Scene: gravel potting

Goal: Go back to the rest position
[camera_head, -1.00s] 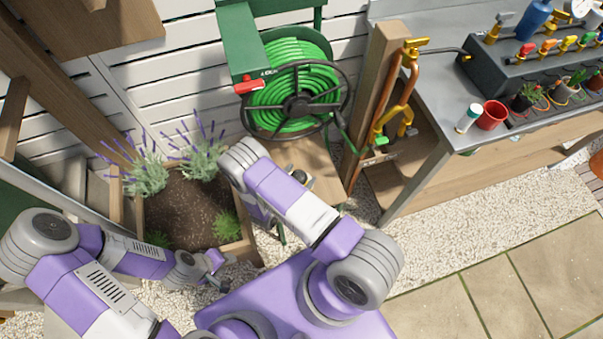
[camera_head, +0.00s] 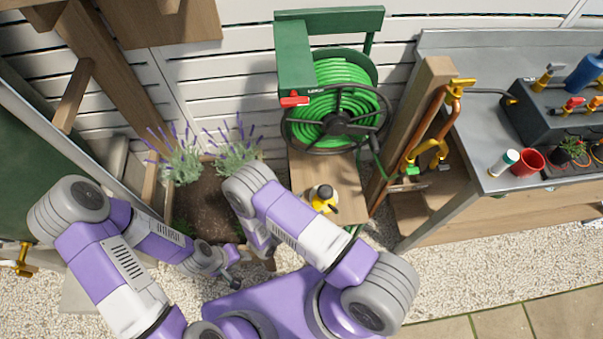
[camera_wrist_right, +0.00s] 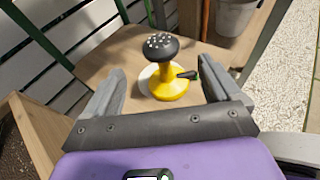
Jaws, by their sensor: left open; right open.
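My left gripper (camera_head: 230,279) is at the lower middle of the head view, low by the front of the wooden planter; it is open and holds nothing visible. The same yellow tool (camera_head: 323,199) shows below the hose reel in the head view.
A planter with soil (camera_head: 205,205) and lavender (camera_head: 180,163) lies behind my arms. A green hose reel (camera_head: 337,118) stands at the wall. A metal-topped bench (camera_head: 485,150) with a red pot (camera_head: 527,162) is at the right. The gravel (camera_head: 455,275) is clear.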

